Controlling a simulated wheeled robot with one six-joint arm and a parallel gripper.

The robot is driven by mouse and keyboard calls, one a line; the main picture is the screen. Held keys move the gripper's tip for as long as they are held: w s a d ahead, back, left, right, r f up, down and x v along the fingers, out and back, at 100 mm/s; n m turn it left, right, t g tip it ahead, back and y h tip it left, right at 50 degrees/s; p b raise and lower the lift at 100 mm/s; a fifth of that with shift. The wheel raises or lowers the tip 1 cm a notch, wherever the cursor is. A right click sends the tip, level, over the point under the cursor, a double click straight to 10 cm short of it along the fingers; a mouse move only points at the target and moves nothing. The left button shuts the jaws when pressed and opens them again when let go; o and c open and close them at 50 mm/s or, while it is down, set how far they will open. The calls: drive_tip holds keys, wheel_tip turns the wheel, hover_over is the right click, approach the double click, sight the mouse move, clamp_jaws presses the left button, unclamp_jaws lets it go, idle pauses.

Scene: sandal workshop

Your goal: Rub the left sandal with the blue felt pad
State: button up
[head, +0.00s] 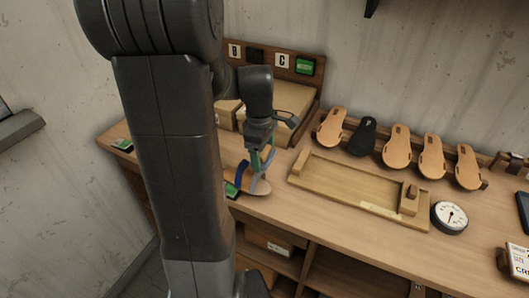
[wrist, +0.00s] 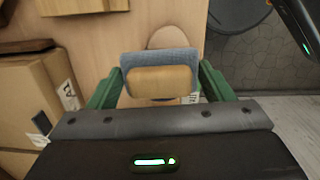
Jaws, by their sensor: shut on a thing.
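My gripper (head: 262,162) is shut on the blue felt pad. In the wrist view the pad (wrist: 160,58) shows blue-grey felt around a tan wooden block, between the two green fingers of my gripper (wrist: 160,82). A tan sandal (head: 259,188) lies on the bench under my gripper, with a blue piece at its left that looks like a strap. Its rounded tan end (wrist: 172,37) shows past the pad in the wrist view. The pad hides much of the sandal there, and I cannot tell whether pad and sandal touch.
A wooden tray (head: 345,187) lies to the right, with a round gauge (head: 449,217) beside it. Several sandals (head: 396,146), one dark, stand along the wall. A box (head: 290,100) and lettered board (head: 259,58) stand behind my gripper.

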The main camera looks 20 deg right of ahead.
drive_tip(key=shift+f+b, duration=2.35)
drive_tip(key=shift+f, duration=0.6)
